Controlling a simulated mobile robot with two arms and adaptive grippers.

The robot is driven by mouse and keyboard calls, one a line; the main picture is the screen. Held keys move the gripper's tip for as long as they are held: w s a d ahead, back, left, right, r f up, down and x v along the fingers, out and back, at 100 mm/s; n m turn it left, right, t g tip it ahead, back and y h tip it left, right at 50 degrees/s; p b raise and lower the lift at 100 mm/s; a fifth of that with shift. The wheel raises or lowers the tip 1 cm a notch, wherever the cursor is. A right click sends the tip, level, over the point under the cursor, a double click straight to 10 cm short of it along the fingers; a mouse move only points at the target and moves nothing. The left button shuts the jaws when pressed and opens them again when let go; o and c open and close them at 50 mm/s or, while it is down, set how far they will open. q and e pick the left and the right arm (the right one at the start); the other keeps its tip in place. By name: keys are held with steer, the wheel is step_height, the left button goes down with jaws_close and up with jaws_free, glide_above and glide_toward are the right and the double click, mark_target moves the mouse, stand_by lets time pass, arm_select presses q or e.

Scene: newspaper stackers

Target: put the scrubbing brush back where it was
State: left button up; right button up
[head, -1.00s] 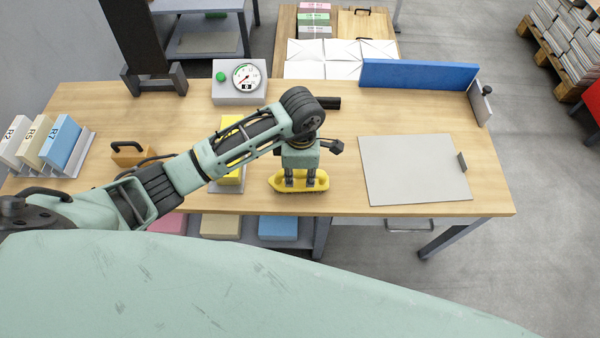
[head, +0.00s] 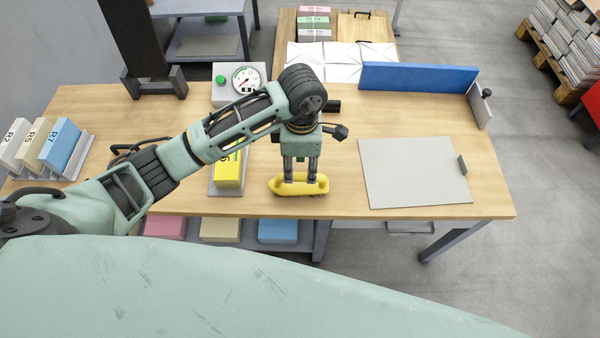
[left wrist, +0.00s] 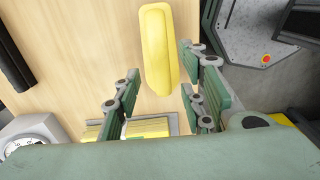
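The yellow scrubbing brush (head: 300,187) lies on the wooden table (head: 420,130) near its front edge, lengthwise from left to right in the head view. My left gripper (head: 300,179) is upright directly over it, its fingertips at the top of the brush. In the left wrist view the brush (left wrist: 157,50) shows between the spread fingers of my left gripper (left wrist: 160,88), with a gap on both sides. My left gripper is open and holds nothing. My right gripper is in neither view.
A yellow block (head: 229,170) on a grey tray stands left of the brush. A grey board (head: 412,172) lies to the right. A dial box (head: 235,94), a black bar (head: 333,106) and a blue fence (head: 418,75) stand behind. Labelled binders (head: 60,142) stand at far left.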

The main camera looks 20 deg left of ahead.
arm_select(q)
step_height(320, 180, up, 6)
steer(key=shift+r, duration=0.1)
stand_by(0.5)
